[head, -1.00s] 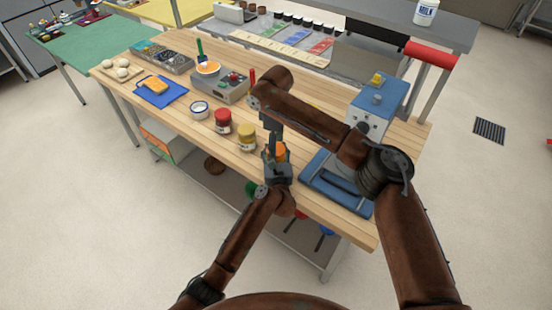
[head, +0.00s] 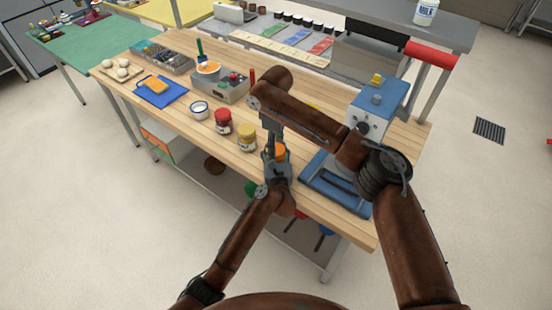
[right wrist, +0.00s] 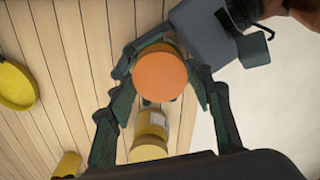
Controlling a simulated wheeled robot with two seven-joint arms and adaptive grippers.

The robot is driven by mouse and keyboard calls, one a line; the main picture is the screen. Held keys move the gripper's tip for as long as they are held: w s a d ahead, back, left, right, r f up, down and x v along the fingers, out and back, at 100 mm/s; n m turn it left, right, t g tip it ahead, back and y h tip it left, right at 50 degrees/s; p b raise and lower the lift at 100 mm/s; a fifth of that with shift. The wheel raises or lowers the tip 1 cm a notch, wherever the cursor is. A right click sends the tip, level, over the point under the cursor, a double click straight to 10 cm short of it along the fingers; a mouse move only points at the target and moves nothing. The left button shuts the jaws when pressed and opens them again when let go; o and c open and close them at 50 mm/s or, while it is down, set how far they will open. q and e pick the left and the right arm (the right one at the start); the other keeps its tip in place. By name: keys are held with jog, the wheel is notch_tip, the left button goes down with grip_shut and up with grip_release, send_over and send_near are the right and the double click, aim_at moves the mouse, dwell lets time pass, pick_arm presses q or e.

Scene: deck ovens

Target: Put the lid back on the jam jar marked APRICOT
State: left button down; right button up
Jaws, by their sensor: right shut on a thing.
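An orange lid (right wrist: 160,76) lies between the fingertips of my right gripper (right wrist: 163,90), which is shut on it. In the head view my right gripper (head: 273,143) reaches down from above, and the orange lid (head: 279,150) shows beside its fingers. My left gripper (head: 277,164) comes from below and is shut around a jar directly under the lid. That jar is mostly hidden by the lid and fingers, and its marking cannot be read. Whether the lid touches the rim cannot be told. My left gripper also shows in the right wrist view (right wrist: 176,62).
A yellow-lidded jar (head: 246,136) and a red-lidded jar (head: 223,121) stand close by on the wooden table (head: 180,119). A blue machine (head: 378,102) with a blue base stands to the right.

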pick_arm(q)
jog(key=shift+r, duration=0.1)
pick_arm(e)
jog(key=o, duration=1.3)
jog(key=shift+o, duration=0.2)
jog(key=shift+r, duration=0.1)
notch_tip(320, 180, up, 12)
pick_arm(q)
jog(key=c, duration=0.9)
grip_release()
jog(key=shift+c, duration=0.2)
jog(key=s, duration=0.8)
jog(key=s+d, duration=0.1)
jog(key=s, duration=0.3)
